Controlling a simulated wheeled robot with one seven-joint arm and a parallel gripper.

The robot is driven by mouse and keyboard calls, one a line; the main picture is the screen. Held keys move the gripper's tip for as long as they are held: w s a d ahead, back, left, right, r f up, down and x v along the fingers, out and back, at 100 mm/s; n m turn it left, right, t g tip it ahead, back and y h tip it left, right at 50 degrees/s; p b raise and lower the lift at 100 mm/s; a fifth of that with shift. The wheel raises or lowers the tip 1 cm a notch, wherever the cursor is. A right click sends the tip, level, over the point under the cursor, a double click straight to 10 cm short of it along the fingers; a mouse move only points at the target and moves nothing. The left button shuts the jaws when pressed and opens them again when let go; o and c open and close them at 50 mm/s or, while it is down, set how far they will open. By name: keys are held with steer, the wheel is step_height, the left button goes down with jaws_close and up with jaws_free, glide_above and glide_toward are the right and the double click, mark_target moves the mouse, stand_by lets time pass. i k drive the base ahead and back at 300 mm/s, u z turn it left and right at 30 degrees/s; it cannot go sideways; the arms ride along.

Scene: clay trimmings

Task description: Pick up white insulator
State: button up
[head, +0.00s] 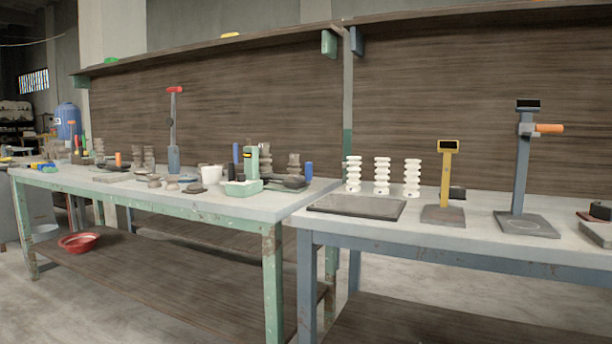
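Three white insulators stand upright in a row at the back left of the right-hand workbench in the head view: a left one (353,174), a middle one (382,176) and a right one (412,178). Each is a ribbed stack of discs. They stand apart from each other, just behind a flat dark tray (357,207). Their lower ends are close to the tray's far edge. My gripper is not in view.
The right-hand bench (470,238) also holds a yellow gauge stand (447,180) and a taller blue-grey stand (521,175). The left green-legged bench (110,187) is crowded with tools and brown insulators. A red bowl (78,242) sits on its lower shelf. Floor in front is open.

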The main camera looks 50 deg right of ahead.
mark_target(381, 171)
steer(key=z, duration=1.7)
